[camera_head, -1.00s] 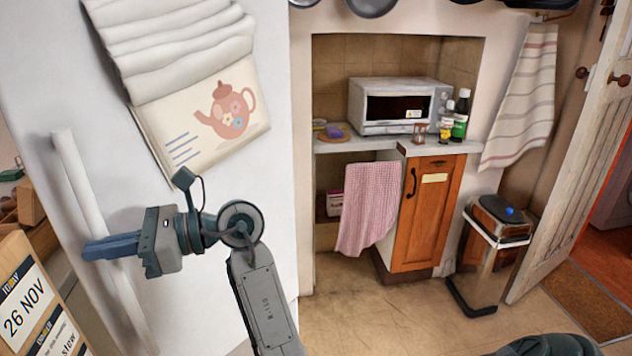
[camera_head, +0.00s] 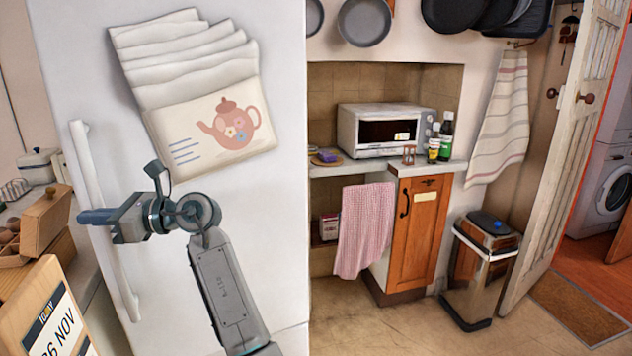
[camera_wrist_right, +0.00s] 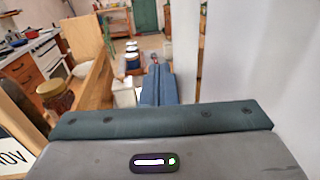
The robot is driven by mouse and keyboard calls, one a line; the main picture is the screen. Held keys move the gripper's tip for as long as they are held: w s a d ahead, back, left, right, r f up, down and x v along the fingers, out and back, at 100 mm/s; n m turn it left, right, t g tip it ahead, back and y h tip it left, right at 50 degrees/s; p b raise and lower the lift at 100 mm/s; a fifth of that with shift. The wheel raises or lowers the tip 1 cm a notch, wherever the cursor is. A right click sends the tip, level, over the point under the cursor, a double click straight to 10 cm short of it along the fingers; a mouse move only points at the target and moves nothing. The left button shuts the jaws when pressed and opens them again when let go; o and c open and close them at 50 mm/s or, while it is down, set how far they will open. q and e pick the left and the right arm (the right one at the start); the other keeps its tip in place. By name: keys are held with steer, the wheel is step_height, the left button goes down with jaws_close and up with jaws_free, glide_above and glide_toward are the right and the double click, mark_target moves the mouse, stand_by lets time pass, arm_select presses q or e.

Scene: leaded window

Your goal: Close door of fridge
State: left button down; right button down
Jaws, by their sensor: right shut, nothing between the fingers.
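The white fridge door (camera_head: 250,240) fills the left of the head view. A towel with a teapot picture (camera_head: 222,125) hangs on its face. A long white handle (camera_head: 95,185) runs down the door's left side. I cannot tell how far the door stands open. My right gripper (camera_head: 82,217) is shut and empty, its blue fingers pointing left across the handle's middle; whether it touches is unclear. In the right wrist view its shut fingers (camera_wrist_right: 158,85) show with a white surface (camera_wrist_right: 250,60) close on their right. My left gripper is out of view.
Left of the door are a wooden calendar block (camera_head: 45,310) and a wooden box (camera_head: 40,225) on a counter. On the right are a microwave (camera_head: 385,130), an orange cabinet (camera_head: 415,235) and a bin (camera_head: 480,270). The floor (camera_head: 375,325) before the cabinet is clear.

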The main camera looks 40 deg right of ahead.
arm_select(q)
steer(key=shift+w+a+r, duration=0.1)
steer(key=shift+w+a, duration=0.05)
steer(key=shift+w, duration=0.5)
arm_select(e)
steer(key=w+t, duration=0.1)
steer(key=w, duration=0.1)
steer(key=w+m+h, duration=0.1)
steer(key=w, duration=0.2)
steer(key=w+d+m+t+h, duration=0.1)
steer(key=w, duration=0.2)
steer(key=shift+t, duration=0.3)
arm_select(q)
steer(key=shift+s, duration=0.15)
arm_select(e)
steer(key=shift+d, duration=0.1)
